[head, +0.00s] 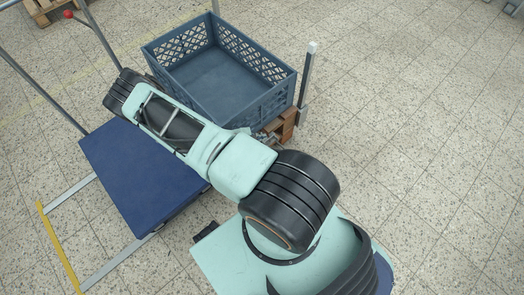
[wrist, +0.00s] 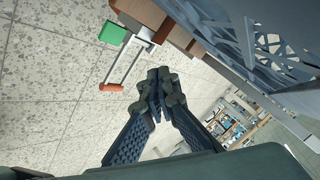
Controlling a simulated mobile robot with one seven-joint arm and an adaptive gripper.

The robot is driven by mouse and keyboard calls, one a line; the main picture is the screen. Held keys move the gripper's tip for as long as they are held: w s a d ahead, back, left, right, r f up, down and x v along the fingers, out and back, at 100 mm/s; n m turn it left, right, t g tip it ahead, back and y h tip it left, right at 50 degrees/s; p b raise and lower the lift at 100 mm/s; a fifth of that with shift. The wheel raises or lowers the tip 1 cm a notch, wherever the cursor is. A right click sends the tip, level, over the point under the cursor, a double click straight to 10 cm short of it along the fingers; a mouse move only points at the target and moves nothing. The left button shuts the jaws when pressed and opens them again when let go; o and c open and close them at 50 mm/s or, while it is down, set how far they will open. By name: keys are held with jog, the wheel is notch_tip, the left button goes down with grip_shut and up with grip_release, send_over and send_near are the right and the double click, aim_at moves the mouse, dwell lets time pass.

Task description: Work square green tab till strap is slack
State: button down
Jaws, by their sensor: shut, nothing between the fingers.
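The square green tab (wrist: 113,33) shows at the upper left of the wrist view, beside a thin metal frame with an orange end piece. My gripper (wrist: 160,78) is shut and empty, with its fingertips together below and to the right of the tab, apart from it. The frame passes between the tab and my fingertips in the picture. I cannot make out a strap, so its tension does not show. In the head view my arm hides the tab, and I cannot make out my gripper there.
A dark blue panel (head: 135,170) lies left of my arm. The tiled floor at right is clear.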

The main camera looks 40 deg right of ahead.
notch_tip(320, 180, down, 8)
jog(key=b, duration=0.6)
dwell(1.1)
jog(key=shift+f+b, duration=0.35)
jog(key=shift+f+b, duration=0.5)
jog(key=shift+f, duration=0.15)
dwell(0.7)
jog(key=shift+r, duration=0.1)
jog(key=shift+r+p, duration=0.85)
jog(key=shift+r, duration=0.1)
jog(key=shift+r, duration=0.1)
jog(key=shift+r+p, duration=2.1)
jog(key=shift+r, duration=0.3)
